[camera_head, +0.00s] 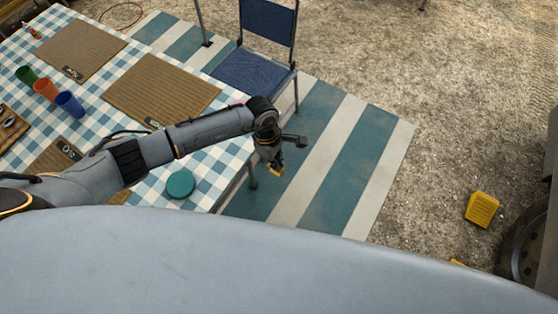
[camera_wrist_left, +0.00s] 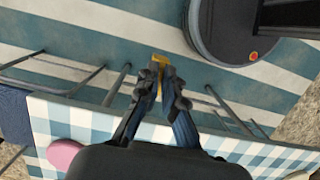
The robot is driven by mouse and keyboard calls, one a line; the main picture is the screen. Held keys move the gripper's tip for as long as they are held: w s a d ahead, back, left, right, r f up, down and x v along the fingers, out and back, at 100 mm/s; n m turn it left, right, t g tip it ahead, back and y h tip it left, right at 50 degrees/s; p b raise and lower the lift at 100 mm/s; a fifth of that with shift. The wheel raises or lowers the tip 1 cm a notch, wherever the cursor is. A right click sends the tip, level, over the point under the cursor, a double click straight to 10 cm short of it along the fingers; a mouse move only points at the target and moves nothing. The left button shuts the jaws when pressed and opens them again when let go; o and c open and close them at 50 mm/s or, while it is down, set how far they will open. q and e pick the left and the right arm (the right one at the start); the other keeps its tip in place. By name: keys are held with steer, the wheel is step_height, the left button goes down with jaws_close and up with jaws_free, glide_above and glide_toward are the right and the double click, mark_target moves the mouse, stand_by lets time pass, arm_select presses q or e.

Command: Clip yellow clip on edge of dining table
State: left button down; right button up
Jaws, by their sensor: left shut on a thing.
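My left gripper (camera_head: 272,160) is shut on the yellow clip (camera_head: 275,169), just off the right edge of the dining table and over the striped mat. In the left wrist view the gripper (camera_wrist_left: 160,82) points down and the clip (camera_wrist_left: 160,61) shows between and beyond the fingertips, partly hidden by them. The dining table (camera_head: 226,170) has a blue and white checked cloth. Its edge also shows across the lower part of the left wrist view (camera_wrist_left: 85,120), apart from the clip. My right gripper is not in view.
A teal disc (camera_head: 180,184) lies near the table's corner. Placemats (camera_head: 160,90) and coloured cups (camera_head: 46,89) are farther left. A blue folding chair (camera_head: 254,70) stands behind my gripper. The striped mat (camera_head: 345,150) is clear to the right. A yellow block (camera_head: 482,209) lies on the gravel.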

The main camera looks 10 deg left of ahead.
arm_select(q)
steer(key=shift+w+a+f+b, duration=0.2)
steer(key=shift+a+f, duration=0.15)
steer(key=shift+a, duration=0.2)
steer(key=shift+w+a+f+b, duration=0.2)
steer(key=shift+a+f, duration=0.1)
steer(key=shift+a, duration=0.25)
steer(key=a, duration=0.1)
steer(key=w+a+b, duration=0.1)
steer(key=a, duration=0.1)
steer(key=a+f, duration=0.1)
steer(key=shift+w+a+b, duration=0.3)
steer(key=shift+w, duration=0.05)
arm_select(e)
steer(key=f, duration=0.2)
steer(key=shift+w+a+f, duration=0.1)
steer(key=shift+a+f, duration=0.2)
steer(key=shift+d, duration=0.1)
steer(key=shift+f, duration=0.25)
arm_select(q)
steer(key=shift+a+b, duration=0.2)
steer(key=shift+b, duration=0.2)
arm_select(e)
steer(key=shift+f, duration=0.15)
arm_select(q)
steer(key=shift+w+a, duration=0.25)
steer(key=shift+a, duration=0.25)
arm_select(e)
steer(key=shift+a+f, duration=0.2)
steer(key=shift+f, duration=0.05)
